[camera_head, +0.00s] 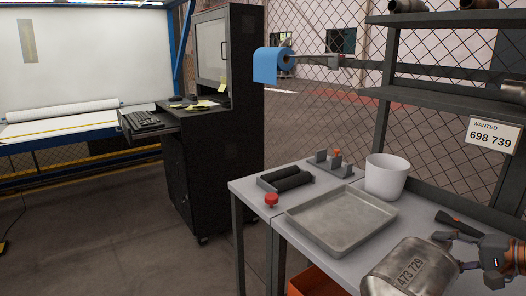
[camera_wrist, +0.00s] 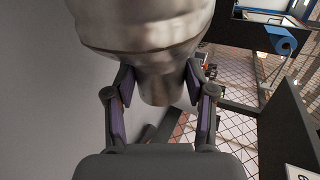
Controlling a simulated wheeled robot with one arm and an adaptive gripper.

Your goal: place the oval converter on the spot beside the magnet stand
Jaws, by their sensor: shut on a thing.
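A metal converter (camera_head: 408,268) with a rounded, oval-looking body and the marking "A73 729" is at the bottom right of the head view. My gripper (camera_head: 462,252) is shut on its narrow end and holds it tilted at the near right of the table. In the wrist view the converter (camera_wrist: 140,25) fills the top middle, with its neck between the two finger pads (camera_wrist: 158,88).
A shallow grey tray (camera_head: 340,236) takes up the table's middle. Dark rollers in a holder (camera_head: 287,181), a red knob (camera_head: 271,200), a white bucket (camera_head: 386,178) and a black-orange tool (camera_head: 458,224) stand around it. A shelf (camera_head: 440,98) with a "698 739" sign (camera_head: 493,135) rises behind.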

